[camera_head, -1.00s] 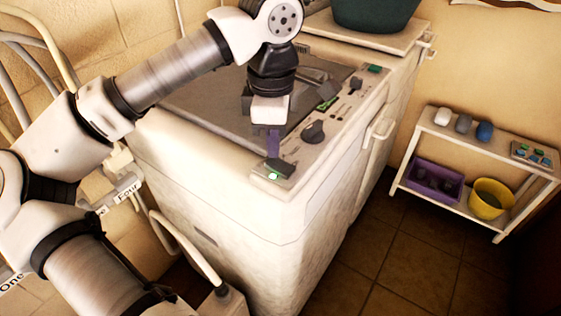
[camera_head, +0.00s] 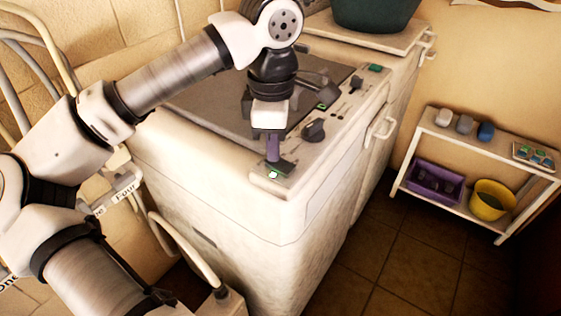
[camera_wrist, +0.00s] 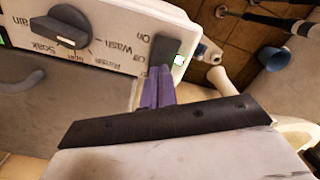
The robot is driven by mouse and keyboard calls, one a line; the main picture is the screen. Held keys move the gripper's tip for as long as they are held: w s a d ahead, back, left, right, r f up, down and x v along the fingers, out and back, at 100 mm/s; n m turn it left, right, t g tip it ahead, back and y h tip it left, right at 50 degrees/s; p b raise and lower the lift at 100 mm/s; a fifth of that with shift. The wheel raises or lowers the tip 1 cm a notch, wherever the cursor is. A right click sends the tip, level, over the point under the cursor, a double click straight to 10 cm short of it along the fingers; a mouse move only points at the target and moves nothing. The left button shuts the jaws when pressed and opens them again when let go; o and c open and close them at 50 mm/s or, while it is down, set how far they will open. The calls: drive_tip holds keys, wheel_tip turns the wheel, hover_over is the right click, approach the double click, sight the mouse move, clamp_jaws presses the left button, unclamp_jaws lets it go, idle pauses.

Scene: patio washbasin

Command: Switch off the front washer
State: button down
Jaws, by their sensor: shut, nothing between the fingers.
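The front washer (camera_head: 240,215) is a white cabinet with a grey lid and a control strip on its top right side. A dark rocker switch (camera_head: 281,168) is at the strip's near end, beside a small lamp (camera_head: 273,174) that looks white. My gripper (camera_head: 273,158) has purple fingers, shut and empty, pointing down at the switch. In the wrist view its fingertips (camera_wrist: 159,88) are against or very close to the switch's end.
A round dial (camera_head: 314,130) and another switch (camera_head: 322,105) sit farther along the strip. A second unit with a dark green tub (camera_head: 375,12) stands behind. A white shelf (camera_head: 470,143) with a purple crate (camera_head: 435,183) and yellow bucket (camera_head: 492,199) is at right.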

drive_tip(key=shift+f, duration=0.3)
drive_tip(key=shift+r, duration=0.2)
drive_tip(key=shift+r+p, duration=2.05)
drive_tip(key=shift+r, duration=1.35)
